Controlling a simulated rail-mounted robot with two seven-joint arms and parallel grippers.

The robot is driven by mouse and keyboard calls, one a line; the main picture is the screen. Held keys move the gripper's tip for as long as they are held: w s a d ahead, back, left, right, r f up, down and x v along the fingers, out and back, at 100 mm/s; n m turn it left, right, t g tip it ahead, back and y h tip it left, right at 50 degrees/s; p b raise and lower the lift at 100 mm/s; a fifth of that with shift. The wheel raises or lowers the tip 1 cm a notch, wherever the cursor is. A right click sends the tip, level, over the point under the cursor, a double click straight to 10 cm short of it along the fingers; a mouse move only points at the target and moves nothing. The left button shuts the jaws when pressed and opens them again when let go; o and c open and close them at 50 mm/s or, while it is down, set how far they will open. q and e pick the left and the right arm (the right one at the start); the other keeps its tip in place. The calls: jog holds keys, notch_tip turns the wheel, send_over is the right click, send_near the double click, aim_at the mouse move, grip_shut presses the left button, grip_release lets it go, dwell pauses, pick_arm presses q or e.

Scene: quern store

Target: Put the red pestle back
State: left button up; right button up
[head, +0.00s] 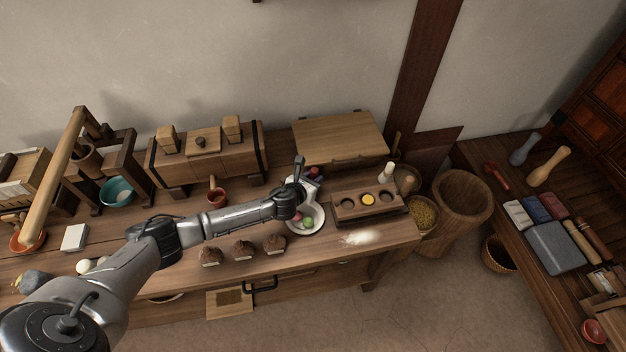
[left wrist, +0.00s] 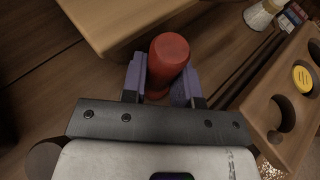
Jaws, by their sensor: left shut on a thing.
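A red pestle (left wrist: 168,55) with a rounded end sits between the purple-grey fingers of my left gripper (left wrist: 162,82) in the left wrist view. The gripper is shut on it. In the head view my left gripper (head: 299,185) is over the back of the table, just behind the white bowl; the arm mostly hides what it holds there. A wooden rack (head: 341,213) with round holes stands to its right, one hole holding a yellow disc (head: 367,199). The rack (left wrist: 262,112) also shows at the right of the wrist view. My right gripper is out of view.
The white bowl (head: 319,226) holds coloured balls. A wooden board (head: 340,135) lies behind. A red mortar (head: 216,199) stands left. A red tool (head: 497,178) and two larger pestles lie on the right-hand table (head: 483,157).

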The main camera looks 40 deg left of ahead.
pick_arm(q)
jog(key=shift+f, duration=0.15)
jog(key=shift+f, duration=0.1)
jog(key=o, duration=0.9)
jog(key=shift+d, duration=0.1)
